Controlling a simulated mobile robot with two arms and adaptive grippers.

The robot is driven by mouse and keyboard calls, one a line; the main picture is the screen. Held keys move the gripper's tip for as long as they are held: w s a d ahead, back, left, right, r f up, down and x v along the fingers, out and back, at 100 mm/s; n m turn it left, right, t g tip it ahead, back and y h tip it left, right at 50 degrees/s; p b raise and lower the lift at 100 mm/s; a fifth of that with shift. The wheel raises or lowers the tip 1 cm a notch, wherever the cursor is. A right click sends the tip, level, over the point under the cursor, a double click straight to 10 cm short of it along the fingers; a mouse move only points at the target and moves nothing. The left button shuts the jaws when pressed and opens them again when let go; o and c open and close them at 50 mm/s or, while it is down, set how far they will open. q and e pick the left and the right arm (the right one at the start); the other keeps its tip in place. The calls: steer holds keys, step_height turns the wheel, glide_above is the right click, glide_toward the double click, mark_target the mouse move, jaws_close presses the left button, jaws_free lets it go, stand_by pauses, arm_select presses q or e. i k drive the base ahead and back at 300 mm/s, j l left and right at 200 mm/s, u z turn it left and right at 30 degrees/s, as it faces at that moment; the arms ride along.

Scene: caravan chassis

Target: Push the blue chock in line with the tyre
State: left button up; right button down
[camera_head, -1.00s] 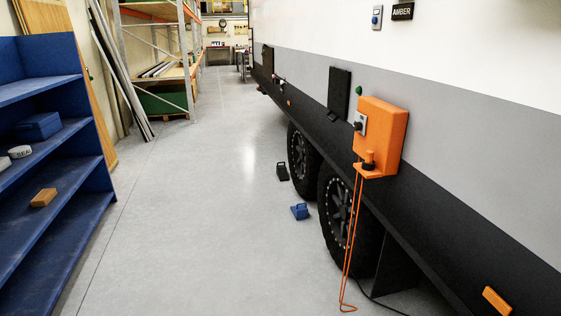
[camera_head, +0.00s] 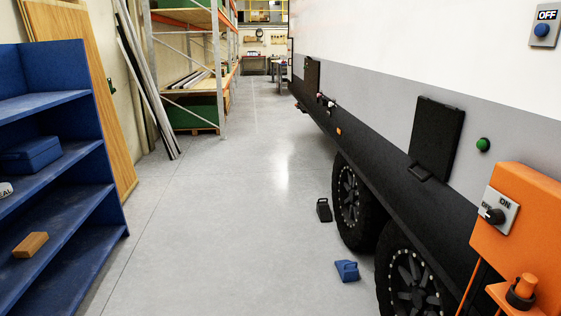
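The blue chock (camera_head: 347,271) lies on the grey floor, just left of the nearer tyre (camera_head: 411,280) and apart from it. The nearer tyre is partly cut off by the bottom edge. The farther tyre (camera_head: 352,202) stands beyond it under the dark chassis skirt. A black chock (camera_head: 324,210) sits on the floor to the left of the farther tyre. Neither of my grippers shows in the head view.
A blue shelf unit (camera_head: 74,208) with an orange-brown block (camera_head: 30,245) stands at left. An orange box (camera_head: 519,231) with a switch juts from the caravan wall at right. The floor between (camera_head: 220,235) is clear. A storage rack (camera_head: 190,120) stands farther back.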

mark_target(348, 270)
steer(key=i, duration=2)
